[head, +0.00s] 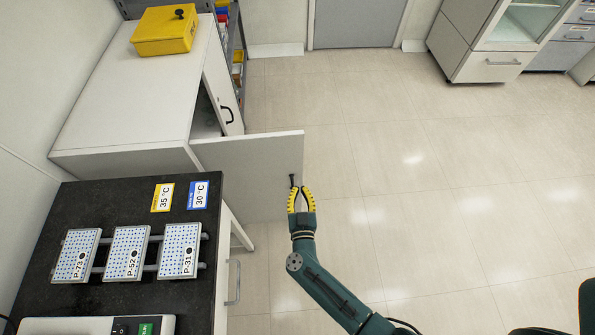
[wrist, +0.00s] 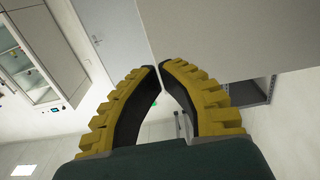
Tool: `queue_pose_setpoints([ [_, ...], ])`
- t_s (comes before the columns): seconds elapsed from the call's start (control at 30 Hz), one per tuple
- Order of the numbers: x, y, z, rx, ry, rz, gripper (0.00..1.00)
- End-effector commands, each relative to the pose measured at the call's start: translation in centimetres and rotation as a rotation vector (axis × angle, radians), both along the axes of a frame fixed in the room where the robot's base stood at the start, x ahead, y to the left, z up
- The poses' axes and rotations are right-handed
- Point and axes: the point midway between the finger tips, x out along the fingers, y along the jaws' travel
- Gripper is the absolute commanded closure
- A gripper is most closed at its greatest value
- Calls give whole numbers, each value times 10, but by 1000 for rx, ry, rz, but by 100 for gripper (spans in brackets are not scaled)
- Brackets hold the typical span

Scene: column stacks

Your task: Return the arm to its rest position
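My gripper (head: 300,188), with yellow-and-black fingers, is at the end of my dark green arm, just in front of the free edge of an open cabinet door (head: 250,165). In the wrist view the two fingertips (wrist: 159,65) come together with at most a thin gap, and nothing shows held between them. The dark door handle (head: 292,181) is just left of the fingertips in the head view. I cannot tell whether they touch. The arm reaches up from the lower right over the floor. The door's pale panel also fills the upper right of the wrist view (wrist: 225,40).
The white cabinet (head: 140,95) carries a yellow box (head: 165,32); its other door (head: 222,90) stands slightly ajar. A black-topped bench (head: 130,205) at left holds three labelled plates (head: 127,252) and two temperature cards (head: 162,197).

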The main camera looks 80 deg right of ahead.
Motion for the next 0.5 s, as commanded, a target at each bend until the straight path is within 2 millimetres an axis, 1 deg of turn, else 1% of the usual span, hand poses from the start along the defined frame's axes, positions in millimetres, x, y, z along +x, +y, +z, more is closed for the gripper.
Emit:
queue_pose_setpoints([
  [0.03,-1,13,4,1,2,6,100],
  [0.1,-4,26,3,0,1,4,100],
  [0.2,-7,38,2,0,0,3,100],
  [0.3,-9,43,1,-1,0,0,100],
  [0.5,-10,44,0,-1,-1,-1,100],
])
